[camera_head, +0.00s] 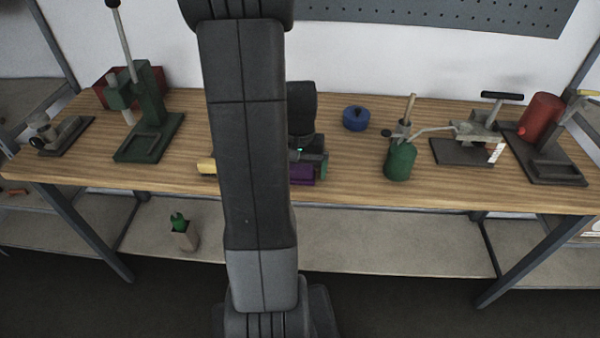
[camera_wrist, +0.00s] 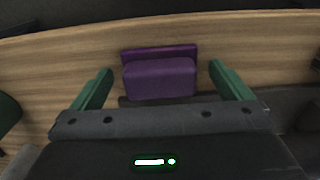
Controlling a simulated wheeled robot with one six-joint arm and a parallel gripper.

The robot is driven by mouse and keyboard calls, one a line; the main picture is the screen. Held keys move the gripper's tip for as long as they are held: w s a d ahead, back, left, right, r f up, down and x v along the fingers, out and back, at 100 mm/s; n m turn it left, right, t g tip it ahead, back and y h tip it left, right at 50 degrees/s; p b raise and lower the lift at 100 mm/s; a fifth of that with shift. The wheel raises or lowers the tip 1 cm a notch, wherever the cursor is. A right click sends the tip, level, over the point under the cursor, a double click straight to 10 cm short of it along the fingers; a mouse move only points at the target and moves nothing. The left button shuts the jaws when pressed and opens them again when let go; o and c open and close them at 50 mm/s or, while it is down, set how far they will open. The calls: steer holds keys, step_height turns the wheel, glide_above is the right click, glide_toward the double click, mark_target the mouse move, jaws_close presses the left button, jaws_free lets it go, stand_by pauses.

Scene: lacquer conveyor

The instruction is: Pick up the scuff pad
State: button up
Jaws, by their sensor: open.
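The scuff pad appears to be the purple block (camera_wrist: 158,80), which lies on the wooden bench top near its front edge. In the wrist view it sits between the two green fingers of my gripper (camera_wrist: 161,88), with a gap on each side. In the head view, the purple block (camera_head: 302,181) shows just right of my arm, partly hidden by it. My gripper (camera_head: 318,165) is open over the block, and its near side is hidden behind my arm.
A yellow piece (camera_head: 207,167) shows left of my arm. A blue round container (camera_head: 356,118) and a green canister (camera_head: 400,162) stand to the right. A green press (camera_head: 150,120) stands left. The bench front (camera_head: 400,200) is clear.

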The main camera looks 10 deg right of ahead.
mark_target(300, 167)
steer(key=shift+c, duration=0.2)
steer(key=c, duration=1)
steer(key=shift+r, duration=0.1)
step_height(300, 167, up, 10)
steer(key=shift+f, duration=0.1)
